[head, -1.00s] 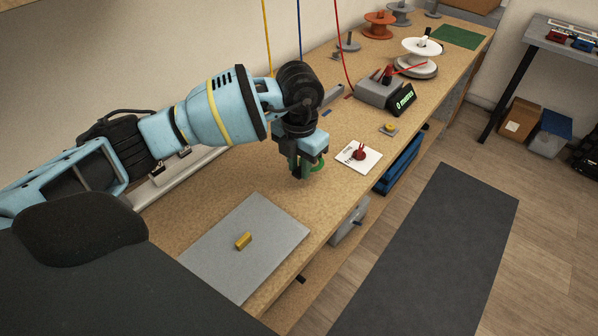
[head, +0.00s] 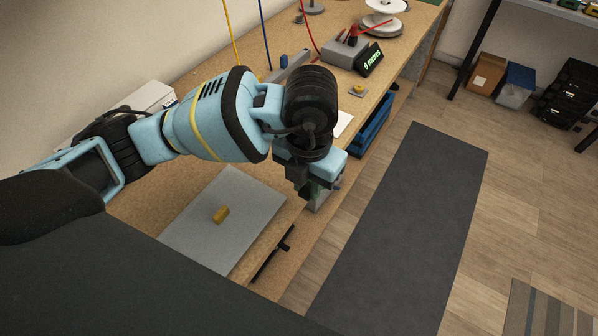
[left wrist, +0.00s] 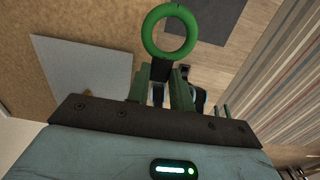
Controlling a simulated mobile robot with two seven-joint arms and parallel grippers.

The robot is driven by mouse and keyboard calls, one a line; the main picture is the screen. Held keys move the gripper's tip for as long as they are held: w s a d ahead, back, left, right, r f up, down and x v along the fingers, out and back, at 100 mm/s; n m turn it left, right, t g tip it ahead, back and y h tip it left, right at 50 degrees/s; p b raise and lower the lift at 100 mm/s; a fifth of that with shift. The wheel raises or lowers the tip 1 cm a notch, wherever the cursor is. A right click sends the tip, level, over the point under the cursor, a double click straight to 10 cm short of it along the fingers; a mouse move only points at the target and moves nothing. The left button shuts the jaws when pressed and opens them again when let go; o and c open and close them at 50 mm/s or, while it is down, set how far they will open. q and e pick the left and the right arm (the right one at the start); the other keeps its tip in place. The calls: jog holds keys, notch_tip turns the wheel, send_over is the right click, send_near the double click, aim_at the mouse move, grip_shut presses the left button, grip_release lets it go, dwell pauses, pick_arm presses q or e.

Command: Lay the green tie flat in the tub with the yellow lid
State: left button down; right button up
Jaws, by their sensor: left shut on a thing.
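My left gripper (head: 312,190) hangs near the front edge of the workbench, right of the grey plate. In the left wrist view my left gripper (left wrist: 165,82) is shut on the green tie (left wrist: 147,32), a closed ring standing out beyond the fingertips. In the head view the tie cannot be told apart from the gripper. I cannot make out a tub with a yellow lid in either view. My right gripper is not in view.
The grey plate (head: 245,190) on the bench bears a small yellow block (head: 221,214). A white card (head: 342,124) lies beyond my gripper, partly hidden. A blue bin (head: 374,124) sits below the bench edge. A dark mat (head: 410,230) covers clear floor.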

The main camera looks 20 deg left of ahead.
pick_arm(q)
jog(key=m, duration=0.2)
jog(key=a+m, duration=0.1)
jog(key=shift+w+r, duration=0.1)
jog(key=shift+r, duration=0.2)
jog(key=m, duration=0.4)
jog(key=a+m, duration=0.1)
jog(key=shift+w+a+r+m, duration=0.1)
jog(key=shift+r+m, duration=0.3)
jog(key=a+r+m, duration=0.2)
jog(key=m, duration=1)
jog(key=a+r+m, duration=0.2)
jog(key=a+m, duration=0.1)
jog(key=m, duration=1)
jog(key=shift+a+r+m, duration=0.15)
jog(key=shift+a+m, duration=0.15)
